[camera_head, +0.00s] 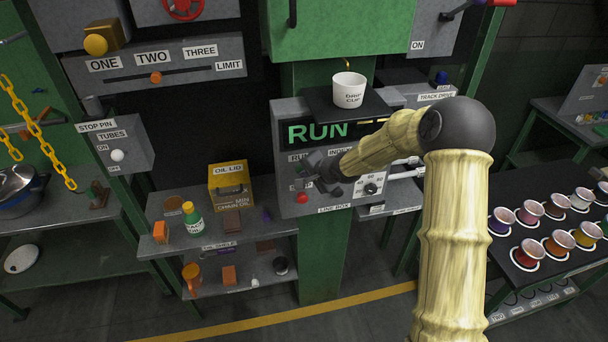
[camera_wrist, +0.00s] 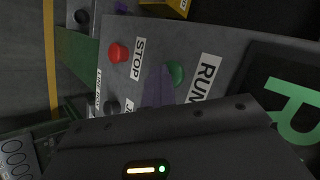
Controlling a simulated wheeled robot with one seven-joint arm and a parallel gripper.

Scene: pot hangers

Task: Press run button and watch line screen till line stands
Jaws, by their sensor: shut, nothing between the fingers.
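The line box (camera_head: 290,150) is a grey panel on a green post. In the wrist view a green button (camera_wrist: 176,73) sits by the RUN label (camera_wrist: 206,78), and a red button (camera_wrist: 118,52) sits by the STOP label (camera_wrist: 138,58). The red button also shows in the head view (camera_head: 302,198). My gripper (camera_head: 325,180) is shut and empty, close in front of the panel. I cannot tell whether it touches the green button, which it hides in the head view.
A white cup (camera_head: 348,90) stands on a dark ledge above the screen. A dial (camera_head: 370,188) is right of my gripper. Several colored pots fill the right table (camera_head: 520,195).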

